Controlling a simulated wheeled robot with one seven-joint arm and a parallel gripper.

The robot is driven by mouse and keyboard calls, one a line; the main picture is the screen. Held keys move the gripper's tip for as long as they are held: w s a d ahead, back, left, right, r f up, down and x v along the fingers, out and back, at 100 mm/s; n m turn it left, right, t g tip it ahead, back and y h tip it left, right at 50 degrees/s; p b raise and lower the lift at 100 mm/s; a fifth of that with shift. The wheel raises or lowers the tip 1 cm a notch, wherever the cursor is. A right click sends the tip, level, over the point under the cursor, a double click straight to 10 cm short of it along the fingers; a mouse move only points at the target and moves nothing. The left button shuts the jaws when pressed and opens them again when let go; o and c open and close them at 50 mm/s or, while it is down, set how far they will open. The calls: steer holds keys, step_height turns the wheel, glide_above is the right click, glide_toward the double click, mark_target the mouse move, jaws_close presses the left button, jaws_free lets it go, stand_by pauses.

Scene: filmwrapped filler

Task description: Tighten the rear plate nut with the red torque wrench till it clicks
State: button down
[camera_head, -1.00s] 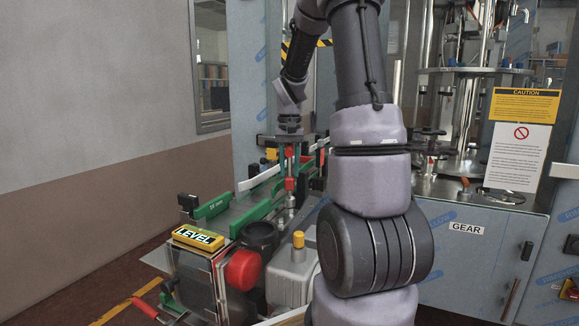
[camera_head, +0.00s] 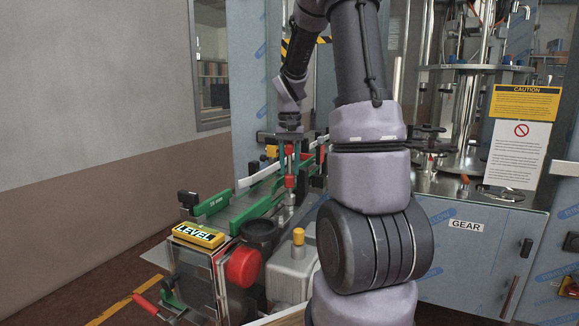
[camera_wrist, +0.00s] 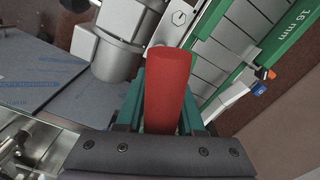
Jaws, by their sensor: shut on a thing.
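My gripper (camera_head: 289,160) points straight down over the conveyor at the left machine. It is shut on the red torque wrench (camera_head: 290,182), which hangs upright between the fingers. In the wrist view the red handle of the wrench (camera_wrist: 168,88) sits between the two green fingers. The wrench's lower end reaches down to the conveyor area beside the green rail. The rear plate nut cannot be made out, and I cannot tell whether the wrench is on it.
A yellow LEVEL box (camera_head: 198,236), a red round knob (camera_head: 243,267) and a grey motor housing with a yellow cap (camera_head: 298,239) stand in front. Green guide rails (camera_head: 262,208) flank the conveyor. The GEAR cabinet (camera_head: 470,245) is at right.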

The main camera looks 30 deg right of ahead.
steer(key=shift+f, duration=0.95)
steer(key=m, duration=0.3)
steer(key=shift+m, duration=0.3)
steer(key=m, duration=0.3)
steer(key=m, duration=0.3)
stand_by(0.4)
